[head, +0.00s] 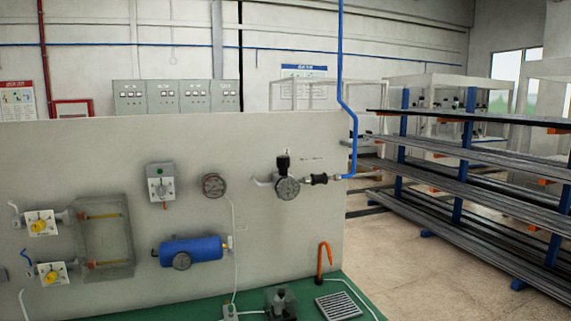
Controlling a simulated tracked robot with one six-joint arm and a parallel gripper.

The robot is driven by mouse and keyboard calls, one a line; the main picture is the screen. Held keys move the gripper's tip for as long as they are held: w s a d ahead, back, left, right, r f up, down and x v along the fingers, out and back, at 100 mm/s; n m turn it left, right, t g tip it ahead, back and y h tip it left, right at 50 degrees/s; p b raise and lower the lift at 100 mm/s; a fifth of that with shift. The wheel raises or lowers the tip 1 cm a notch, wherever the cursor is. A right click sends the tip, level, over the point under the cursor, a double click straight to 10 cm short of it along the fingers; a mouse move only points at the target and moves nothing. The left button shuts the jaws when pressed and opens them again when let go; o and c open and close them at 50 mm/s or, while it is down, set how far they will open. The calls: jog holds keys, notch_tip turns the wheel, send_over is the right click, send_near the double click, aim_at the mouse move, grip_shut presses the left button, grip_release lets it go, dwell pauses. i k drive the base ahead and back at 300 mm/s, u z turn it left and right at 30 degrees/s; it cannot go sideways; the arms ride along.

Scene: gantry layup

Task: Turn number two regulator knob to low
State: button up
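Two yellow knobs sit on white plates at the left of the grey panel: an upper knob (39,226) and a lower knob (50,277). A regulator-like fitting with a round dial (287,188) and a black top knob (283,163) is at the panel's right. No number or low mark is readable on any of them, so I cannot tell which is number two or how it is set. My gripper is not in view.
The upright grey panel (130,150) carries a round gauge (214,185), a switch box (161,183), a blue cylinder (192,250) and a clear box (106,238). A green surface (255,300) holds a dark device (281,303) and a grate (338,306). Loaded racks (458,200) stand right.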

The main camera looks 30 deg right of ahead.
aim_at(283, 162)
jog(key=k, duration=1.25)
jog(key=u, duration=0.2)
jog(key=i, duration=1.8)
jog(key=z, duration=0.5)
